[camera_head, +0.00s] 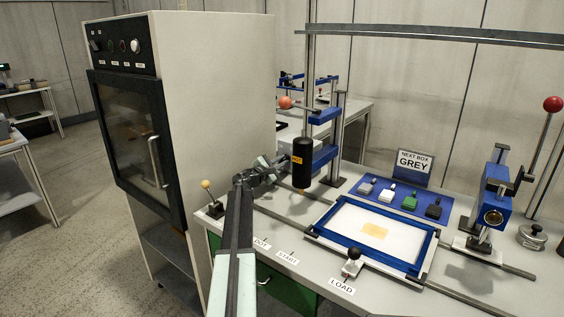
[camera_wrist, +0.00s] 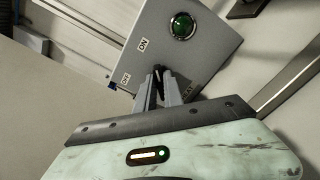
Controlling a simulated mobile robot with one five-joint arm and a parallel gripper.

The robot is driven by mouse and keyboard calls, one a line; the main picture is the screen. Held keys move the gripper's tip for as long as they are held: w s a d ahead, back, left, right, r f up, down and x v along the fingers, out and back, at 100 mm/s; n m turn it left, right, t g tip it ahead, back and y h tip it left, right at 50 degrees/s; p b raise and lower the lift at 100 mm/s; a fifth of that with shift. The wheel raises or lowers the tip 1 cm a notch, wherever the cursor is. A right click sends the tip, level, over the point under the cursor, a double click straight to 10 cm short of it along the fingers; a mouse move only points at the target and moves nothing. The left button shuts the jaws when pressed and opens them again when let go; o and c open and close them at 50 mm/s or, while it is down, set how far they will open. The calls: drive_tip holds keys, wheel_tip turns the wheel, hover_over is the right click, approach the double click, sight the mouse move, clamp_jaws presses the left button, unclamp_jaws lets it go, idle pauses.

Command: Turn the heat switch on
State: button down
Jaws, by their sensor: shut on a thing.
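The heat switch (camera_wrist: 158,71) is a small black lever on a grey control box (camera_wrist: 212,48), seen in the wrist view. My gripper (camera_wrist: 160,85) is shut on the lever, its two grey fingers on either side of it. The fingers hide much of the lever, so I cannot tell its setting. White labels sit near it, and a round green lamp (camera_wrist: 183,26) is on the same face; I cannot tell whether it is lit. In the head view my gripper (camera_head: 272,164) is at the far end of my arm, left of the black cylinder, and the switch cannot be made out.
A black cylinder (camera_head: 302,162) hangs on a blue-bracketed column close right of my gripper. A yellow-knobbed lever (camera_head: 206,186) stands at the bench's left end. A blue-framed tray (camera_head: 345,215) and a tall oven cabinet (camera_head: 215,100) flank my arm.

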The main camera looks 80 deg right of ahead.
drive_tip(key=c, duration=1.5)
unclamp_jaws()
drive_tip(key=shift+s+a, duration=0.15)
drive_tip(key=shift+s, duration=0.2)
drive_tip(key=shift+o, duration=0.2)
drive_tip(key=shift+w, duration=0.1)
drive_tip(key=shift+w, duration=0.1)
drive_tip(key=v, duration=0.7)
drive_tip(key=shift+w+a, duration=0.15)
drive_tip(key=shift+a, duration=0.25)
drive_tip(key=shift+r, duration=0.1)
